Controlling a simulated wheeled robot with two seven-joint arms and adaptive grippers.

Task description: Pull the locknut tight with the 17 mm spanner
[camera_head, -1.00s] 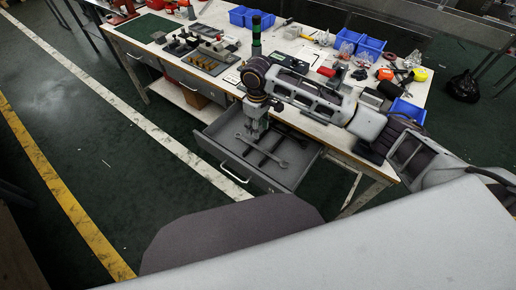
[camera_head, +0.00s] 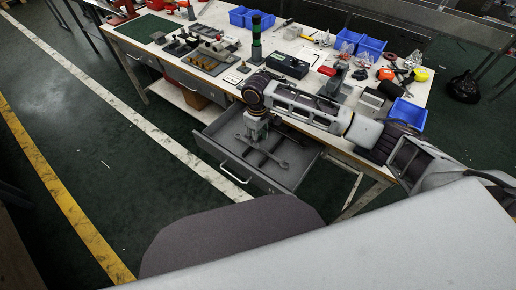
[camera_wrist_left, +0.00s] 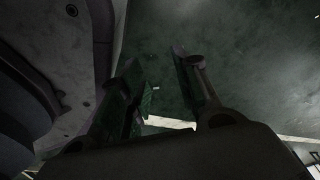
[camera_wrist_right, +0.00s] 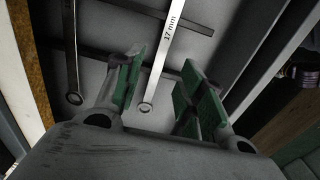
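The 17 mm spanner (camera_wrist_right: 167,47), a light bar with "17 mm" on its shank, lies in the open drawer; the right wrist view shows its ring end. My right gripper (camera_wrist_right: 158,80) is open above it, with the shank between its fingers in that view and no visible grip. In the head view my right gripper (camera_head: 254,132) hangs over the drawer (camera_head: 234,168). My left gripper (camera_wrist_left: 153,66) is open and empty above the floor, outside the head view. I cannot make out the locknut.
A second spanner (camera_wrist_right: 71,50) lies to the left in the drawer, whose walls stand close around my right gripper. The bench top (camera_head: 228,75) holds a stack light (camera_head: 256,42), blue bins (camera_head: 371,46), a green mat (camera_head: 148,28) and small parts. The floor left of the drawer is clear.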

